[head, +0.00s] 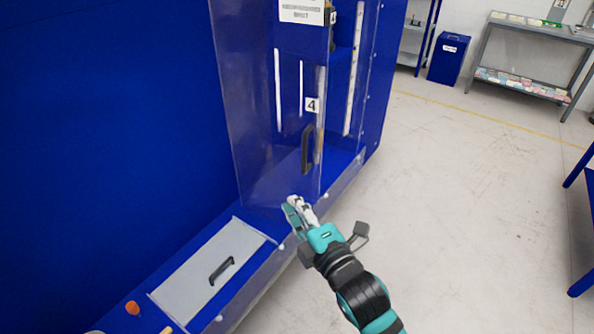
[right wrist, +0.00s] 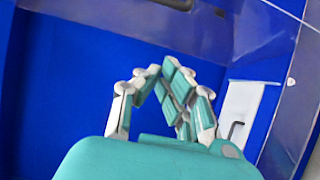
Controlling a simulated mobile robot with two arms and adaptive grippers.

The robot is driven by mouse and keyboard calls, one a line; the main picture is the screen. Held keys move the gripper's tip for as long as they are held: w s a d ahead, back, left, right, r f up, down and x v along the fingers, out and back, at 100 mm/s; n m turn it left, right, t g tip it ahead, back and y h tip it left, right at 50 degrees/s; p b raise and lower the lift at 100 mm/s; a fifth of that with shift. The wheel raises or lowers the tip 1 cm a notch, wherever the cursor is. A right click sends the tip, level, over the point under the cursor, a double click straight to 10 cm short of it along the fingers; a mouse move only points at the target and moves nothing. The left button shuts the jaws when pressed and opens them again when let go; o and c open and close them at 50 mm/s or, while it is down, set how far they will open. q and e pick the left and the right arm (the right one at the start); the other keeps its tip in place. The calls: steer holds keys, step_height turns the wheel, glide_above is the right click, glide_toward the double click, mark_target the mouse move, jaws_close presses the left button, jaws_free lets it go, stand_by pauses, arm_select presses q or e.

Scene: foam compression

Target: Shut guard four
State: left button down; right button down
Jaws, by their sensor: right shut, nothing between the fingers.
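Guard four is a clear panel (head: 262,120) with a "4" label (head: 312,105) and a black upright handle (head: 307,150) near its right edge. It stands in front of the blue machine, and a gap into the machine shows to the right of its handle edge. How far it stands open is hard to tell. My right gripper (head: 297,204) is shut and empty, near the guard's lower edge and below the handle, apart from the handle. In the right wrist view its fingertips (right wrist: 163,72) meet over blue surfaces. My left gripper is not in view.
A light grey lid (head: 212,262) with a black handle lies on the blue ledge at lower left, near an orange knob (head: 132,308). Blue walls rise at left. Open floor (head: 450,200) lies to the right, with a blue bin (head: 449,58) and a grey shelf (head: 520,80) far back.

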steer(key=p+x, duration=0.3)
steer(key=x, duration=0.7)
steer(key=d, duration=0.1)
steer(key=d+p, duration=0.1)
steer(key=d, duration=0.2)
steer(key=shift+w+d+p, duration=0.15)
steer(key=shift+w+p, duration=0.1)
steer(key=shift+p, duration=0.05)
